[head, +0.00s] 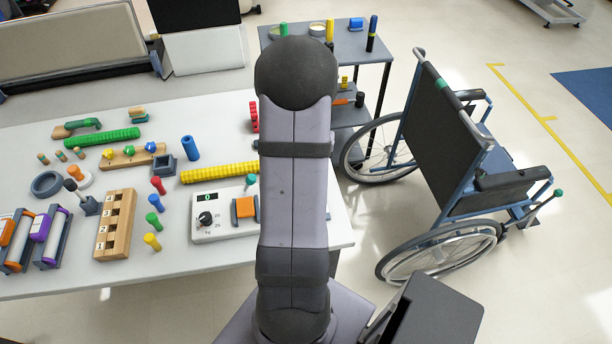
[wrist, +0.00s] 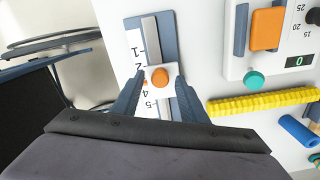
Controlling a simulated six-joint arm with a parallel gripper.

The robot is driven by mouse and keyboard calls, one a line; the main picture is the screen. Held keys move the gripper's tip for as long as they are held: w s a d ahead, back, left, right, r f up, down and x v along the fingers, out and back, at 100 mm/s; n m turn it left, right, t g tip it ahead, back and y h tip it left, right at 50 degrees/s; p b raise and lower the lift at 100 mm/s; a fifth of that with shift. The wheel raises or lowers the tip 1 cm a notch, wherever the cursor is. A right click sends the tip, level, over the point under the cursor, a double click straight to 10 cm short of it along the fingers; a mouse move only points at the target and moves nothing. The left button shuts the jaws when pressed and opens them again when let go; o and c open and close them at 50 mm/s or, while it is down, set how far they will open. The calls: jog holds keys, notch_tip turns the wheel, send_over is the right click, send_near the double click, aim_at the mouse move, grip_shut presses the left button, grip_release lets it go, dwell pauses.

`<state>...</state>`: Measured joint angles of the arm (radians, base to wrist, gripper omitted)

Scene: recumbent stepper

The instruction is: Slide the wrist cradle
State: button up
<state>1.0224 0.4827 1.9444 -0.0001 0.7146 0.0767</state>
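In the wrist view a slide unit has a blue-grey base with a grey rail (wrist: 151,32) and a numbered white scale (wrist: 135,42). A white carriage with an orange knob (wrist: 159,78), which looks like the wrist cradle, sits on the rail part-way along the scale, just before the 4. My gripper (wrist: 160,79) is open, with one blue finger on each side of the carriage. The fingertips are very close to its sides; I cannot tell whether they touch. In the head view my arm hides the slide unit and the gripper.
A white dial box (wrist: 268,40) with an orange block and a teal knob stands to the right. A yellow ribbed bar (wrist: 262,102) and blue cylinder (wrist: 297,131) lie nearby. A wheelchair (head: 450,160) stands on the floor right of the table (head: 120,275).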

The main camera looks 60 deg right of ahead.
jog(key=shift+r+b, duration=0.3)
jog(key=shift+r, duration=2.7)
